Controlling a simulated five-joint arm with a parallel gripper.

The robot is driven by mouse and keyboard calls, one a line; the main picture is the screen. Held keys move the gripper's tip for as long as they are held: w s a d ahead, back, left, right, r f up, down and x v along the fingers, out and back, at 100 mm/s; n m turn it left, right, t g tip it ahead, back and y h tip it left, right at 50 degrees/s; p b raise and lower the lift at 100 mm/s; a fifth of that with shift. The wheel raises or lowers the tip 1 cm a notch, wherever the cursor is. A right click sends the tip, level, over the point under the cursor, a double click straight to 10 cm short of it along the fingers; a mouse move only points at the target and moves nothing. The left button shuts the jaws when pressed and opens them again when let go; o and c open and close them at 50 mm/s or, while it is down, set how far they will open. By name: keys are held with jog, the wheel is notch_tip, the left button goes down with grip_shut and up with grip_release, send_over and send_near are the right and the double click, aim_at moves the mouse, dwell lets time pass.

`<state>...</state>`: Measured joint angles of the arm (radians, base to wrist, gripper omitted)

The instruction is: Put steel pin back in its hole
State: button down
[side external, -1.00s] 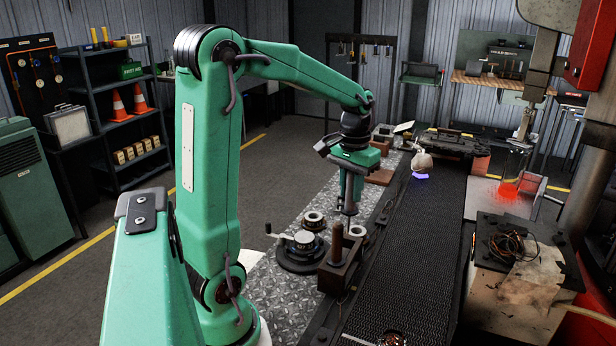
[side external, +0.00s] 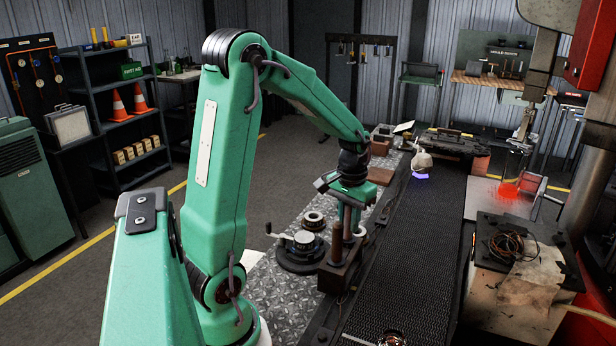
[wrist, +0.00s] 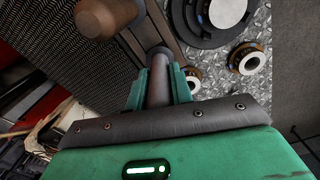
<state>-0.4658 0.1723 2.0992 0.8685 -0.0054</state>
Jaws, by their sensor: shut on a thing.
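My gripper (wrist: 160,88) is shut on the steel pin (wrist: 160,88), a grey cylinder that shows between the green fingers in the wrist view. The pin's far end lies over the dark brown block (wrist: 150,22). I cannot tell whether it has entered a hole there. In the side view my gripper (side external: 349,226) is low, just behind the block (side external: 338,270). The block and a brown post (side external: 337,243) standing on it partly hide the fingers and the pin. The post also shows in the wrist view (wrist: 103,17), left of the pin. The hole itself is hidden.
A round dark mould (side external: 302,256) with a crank handle sits left of the block on the metal plate. A ring (side external: 313,219) lies behind it, and another ring (side external: 361,234) is close to my gripper's right. A dark mesh conveyor (side external: 405,255) runs along the right.

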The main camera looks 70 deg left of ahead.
jog(key=shift+f, duration=0.6)
jog(key=c, duration=1.2)
grip_release()
jog(key=shift+c, duration=0.2)
jog(key=shift+r, duration=0.15)
notch_tip(320, 180, up, 13)
jog(key=shift+f, duration=0.15)
